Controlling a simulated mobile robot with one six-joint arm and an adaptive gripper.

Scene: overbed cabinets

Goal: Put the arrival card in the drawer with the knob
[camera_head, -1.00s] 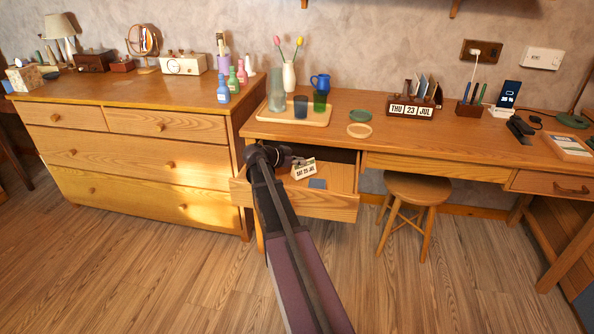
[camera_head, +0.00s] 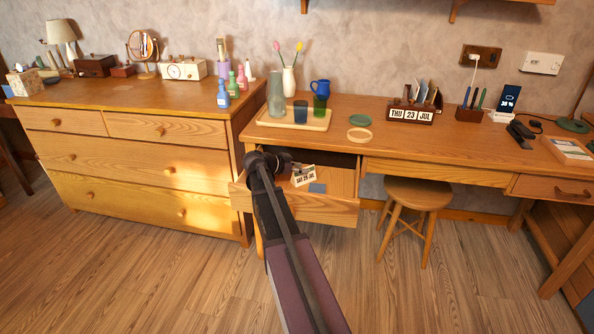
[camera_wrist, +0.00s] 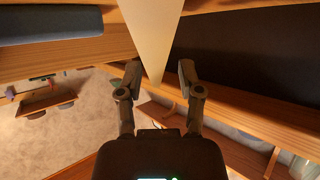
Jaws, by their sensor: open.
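The arrival card (camera_head: 304,177), a pale card reading "SAT 25 JUL", stands tilted inside the pulled-out drawer (camera_head: 335,211) at the desk's left end. My gripper (camera_wrist: 160,78) is open. In the wrist view the pale card (camera_wrist: 153,30) narrows to a point between its fingertips; I cannot tell whether they touch it. In the head view my gripper (camera_head: 292,166) is at the card's left, its fingers hard to make out. My arm crosses the drawer front, and no knob shows on it.
A flat blue thing (camera_head: 318,188) lies in the drawer, right of the card. A tray (camera_head: 265,119) with cups and a vase stands on the desk above. A stool (camera_head: 417,194) is at right. The closed right desk drawer (camera_head: 560,188) has a bow handle.

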